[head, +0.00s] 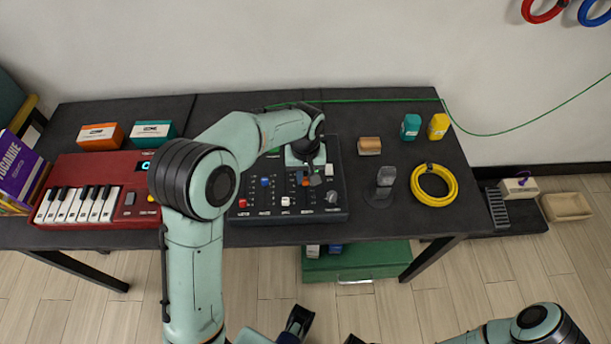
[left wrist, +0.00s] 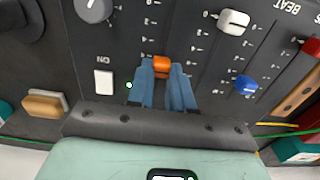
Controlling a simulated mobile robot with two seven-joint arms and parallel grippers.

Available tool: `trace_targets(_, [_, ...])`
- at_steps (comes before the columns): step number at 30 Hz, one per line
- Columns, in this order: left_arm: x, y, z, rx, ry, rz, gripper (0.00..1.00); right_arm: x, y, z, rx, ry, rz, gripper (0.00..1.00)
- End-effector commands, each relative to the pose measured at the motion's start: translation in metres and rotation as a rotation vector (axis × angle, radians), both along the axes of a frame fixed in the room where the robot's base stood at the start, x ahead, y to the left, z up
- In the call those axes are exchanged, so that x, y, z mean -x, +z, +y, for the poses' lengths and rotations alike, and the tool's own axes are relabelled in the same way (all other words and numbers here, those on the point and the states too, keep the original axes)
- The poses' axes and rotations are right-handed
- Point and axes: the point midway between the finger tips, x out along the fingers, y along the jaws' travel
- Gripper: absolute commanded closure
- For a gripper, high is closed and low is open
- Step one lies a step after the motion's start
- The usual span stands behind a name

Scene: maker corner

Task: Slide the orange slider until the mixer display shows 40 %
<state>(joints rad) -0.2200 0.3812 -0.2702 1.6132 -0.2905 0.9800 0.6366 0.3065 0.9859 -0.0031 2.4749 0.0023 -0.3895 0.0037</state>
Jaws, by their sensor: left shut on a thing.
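The dark mixer panel (head: 335,207) lies at the middle of the table. My left gripper (head: 304,177) is over it, pointing down. In the left wrist view, the blue fingers of my left gripper (left wrist: 166,88) are shut on the orange slider (left wrist: 162,66), one on each side of the cap. The slider's track runs beyond it, with scale marks beside it. I cannot read the mixer's display; my left arm covers part of the panel.
Close by on the panel are a white slider (left wrist: 233,20), a blue slider (left wrist: 245,85), a white button (left wrist: 104,82) and a grey knob (left wrist: 93,8). A red keyboard (head: 75,168) stands left. A yellow cable coil (head: 414,186) lies to the right.

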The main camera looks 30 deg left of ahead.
Motion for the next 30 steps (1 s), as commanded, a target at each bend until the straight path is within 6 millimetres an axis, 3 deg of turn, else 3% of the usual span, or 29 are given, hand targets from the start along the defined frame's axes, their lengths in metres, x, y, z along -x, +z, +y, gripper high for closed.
trace_targets(6, [-0.001,0.000,0.000,0.000,0.001,-0.001,1.00,0.000,0.000,0.000,0.001,0.000,0.002,0.53])
trace_targets(7, [-0.001,0.000,0.000,0.000,0.000,-0.001,0.76,0.000,0.000,0.000,0.001,0.000,0.002,0.53])
trace_targets(9, [0.000,0.001,0.000,0.000,0.000,-0.001,0.54,0.000,0.000,0.000,0.001,0.000,0.002,0.53])
trace_targets(20, [-0.001,0.004,0.000,0.000,0.000,-0.001,0.53,0.000,0.000,0.000,0.000,0.000,0.002,0.53])
trace_targets(26, [-0.001,0.035,0.000,0.001,0.000,-0.006,0.53,0.001,0.004,0.000,-0.001,0.001,0.007,0.53])
trace_targets(30, [-0.002,0.068,0.000,0.002,-0.001,-0.007,0.53,0.000,0.009,0.000,-0.001,0.002,0.005,0.53])
